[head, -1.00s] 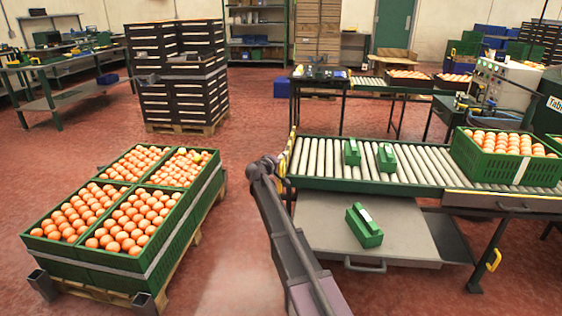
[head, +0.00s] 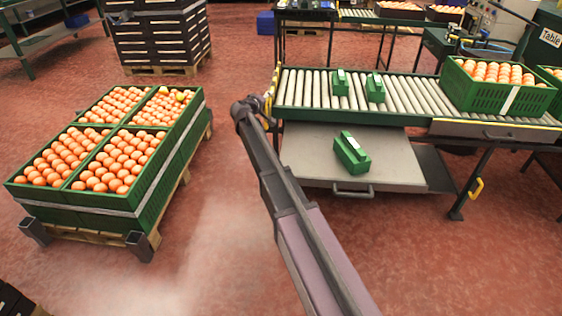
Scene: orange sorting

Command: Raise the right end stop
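The roller conveyor (head: 410,95) runs across the right half of the head view, with a green side rail. A thin yellow piece (head: 274,85) stands at its left end; I cannot tell whether it is an end stop, or whether it is up or down. A yellow handle (head: 476,188) shows at the table's right leg. My arm reaches up from the bottom of the view. My gripper (head: 265,108) is small and partly hidden at the arm's far end, close beside the conveyor's left end. I cannot tell whether its fingers are open or touch anything.
Two green blocks (head: 340,83) (head: 375,88) stand on the rollers; a third green block (head: 351,153) stands on the grey shelf (head: 300,160) below. A green crate of oranges (head: 485,97) sits at the conveyor's right. A pallet (head: 190,160) with orange crates stands left, with clear floor between.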

